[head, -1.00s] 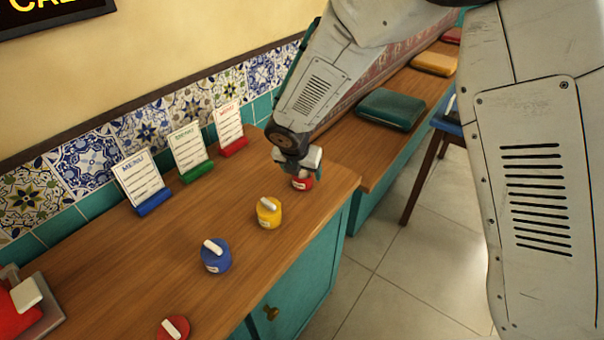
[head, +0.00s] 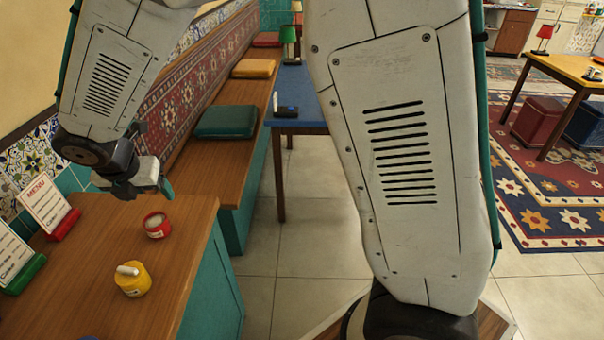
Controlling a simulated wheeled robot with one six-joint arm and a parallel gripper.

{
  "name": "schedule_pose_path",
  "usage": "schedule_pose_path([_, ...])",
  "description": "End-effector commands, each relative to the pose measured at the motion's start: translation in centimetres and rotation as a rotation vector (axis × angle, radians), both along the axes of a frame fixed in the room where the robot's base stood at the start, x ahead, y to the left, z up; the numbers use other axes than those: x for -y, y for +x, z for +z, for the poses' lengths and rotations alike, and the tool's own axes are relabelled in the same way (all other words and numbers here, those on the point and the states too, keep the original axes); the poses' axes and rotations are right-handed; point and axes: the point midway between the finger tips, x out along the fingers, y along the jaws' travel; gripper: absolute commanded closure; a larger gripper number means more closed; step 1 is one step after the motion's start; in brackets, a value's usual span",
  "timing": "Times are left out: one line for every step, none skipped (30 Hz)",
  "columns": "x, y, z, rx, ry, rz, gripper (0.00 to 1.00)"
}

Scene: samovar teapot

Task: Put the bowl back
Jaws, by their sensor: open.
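A small round red bowl (head: 157,226) with a pale top and a white label stands upright on the wooden counter (head: 185,258), near its far right corner. A yellow bowl (head: 132,280) with a white piece on top stands nearer on the same counter. My gripper (head: 163,188) is just above and behind the red bowl in the picture, apart from it. It is open, and I see nothing held in it. Its fingers are small and partly hidden by the wrist.
Menu cards in a red stand (head: 62,224) and a green stand (head: 22,274) stand at the counter's left. A bench with a green cushion (head: 226,121) lies beyond. A blue table (head: 300,118) stands right of it. Tiled floor is clear between.

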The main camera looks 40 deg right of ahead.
Motion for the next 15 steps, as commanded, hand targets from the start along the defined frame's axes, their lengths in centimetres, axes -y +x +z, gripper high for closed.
schedule_pose_path([2.2, -0.5, 1.8, 0.015, 0.037, -0.119, 0.27])
schedule_pose_path([3.7, -1.1, 2.8, 0.020, 0.060, -0.203, 0.27])
schedule_pose_path([5.7, -1.9, 4.2, 0.029, 0.096, -0.329, 0.27])
schedule_pose_path([7.2, -2.8, 5.2, 0.036, 0.126, -0.429, 0.27])
schedule_pose_path([8.8, -3.7, 6.1, 0.043, 0.155, -0.532, 0.27])
schedule_pose_path([10.7, -5.0, 7.3, 0.052, 0.193, -0.667, 0.27])
schedule_pose_path([12.1, -6.1, 8.0, 0.058, 0.221, -0.769, 0.27])
schedule_pose_path([13.4, -7.2, 8.7, 0.064, 0.250, -0.871, 0.27])
schedule_pose_path([15.1, -8.7, 9.6, 0.073, 0.287, -1.006, 0.27])
schedule_pose_path([16.2, -10.0, 10.2, 0.079, 0.314, -1.105, 0.27])
schedule_pose_path([17.3, -11.3, 10.7, 0.084, 0.341, -1.205, 0.27])
schedule_pose_path([18.6, -13.0, 11.3, 0.091, 0.378, -1.338, 0.27])
schedule_pose_path([19.5, -14.3, 11.7, 0.097, 0.404, -1.436, 0.27])
schedule_pose_path([20.3, -15.7, 12.0, 0.102, 0.430, -1.535, 0.27])
schedule_pose_path([21.2, -17.5, 12.3, 0.107, 0.464, -1.665, 0.27])
